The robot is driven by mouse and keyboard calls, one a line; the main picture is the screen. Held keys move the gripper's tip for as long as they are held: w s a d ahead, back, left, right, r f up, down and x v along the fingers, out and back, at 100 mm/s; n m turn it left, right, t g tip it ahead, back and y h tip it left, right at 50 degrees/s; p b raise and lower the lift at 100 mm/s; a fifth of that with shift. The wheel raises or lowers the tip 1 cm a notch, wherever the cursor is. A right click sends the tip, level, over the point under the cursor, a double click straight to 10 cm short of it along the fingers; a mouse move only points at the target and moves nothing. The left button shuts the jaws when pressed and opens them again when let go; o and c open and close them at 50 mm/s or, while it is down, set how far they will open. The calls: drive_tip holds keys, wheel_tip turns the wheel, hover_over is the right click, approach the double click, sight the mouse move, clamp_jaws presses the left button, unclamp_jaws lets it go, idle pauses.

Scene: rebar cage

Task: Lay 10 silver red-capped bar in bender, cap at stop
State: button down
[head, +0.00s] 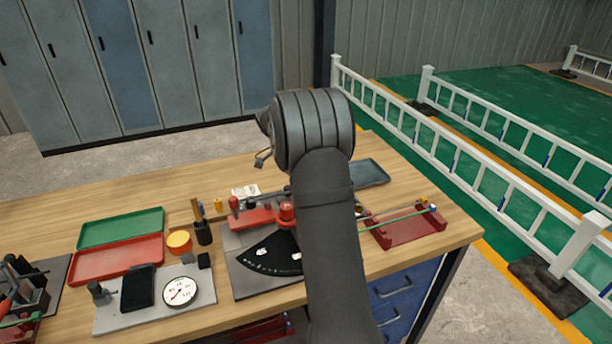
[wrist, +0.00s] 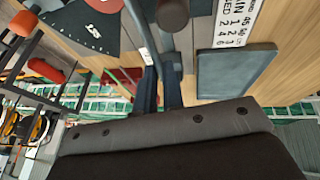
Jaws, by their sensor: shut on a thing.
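The bender is the grey plate with a black fan-shaped angle scale (head: 272,257) and a red block (head: 252,217); my arm hides its right part. Part of the black scale also shows at the top of the wrist view (wrist: 85,25). My gripper (wrist: 160,92) points over the bench, its dark fingers close together; in the head view it is hidden behind my arm. A thin grey bar (wrist: 140,32) runs up from between the fingers. Its red cap cannot be made out. The red rack (head: 408,233) on the right holds bars, one green with a blue end.
A dark tray (head: 370,173) lies behind my arm. Left are green (head: 121,227) and red (head: 118,262) trays, a black cup (head: 203,233) and a dial gauge (head: 181,291). The bench's back left is clear.

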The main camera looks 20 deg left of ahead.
drive_tip(key=shift+f, duration=2.6)
drive_tip(key=shift+f, duration=0.2)
drive_tip(key=shift+w+d+r, duration=0.1)
drive_tip(key=shift+w+d, duration=0.25)
drive_tip(key=c, duration=1.5)
unclamp_jaws()
drive_tip(key=shift+o, duration=0.2)
drive_tip(key=v, duration=1.7)
drive_tip(key=shift+a+r, duration=0.2)
drive_tip(key=shift+r, duration=0.1)
drive_tip(key=shift+r, duration=2.9)
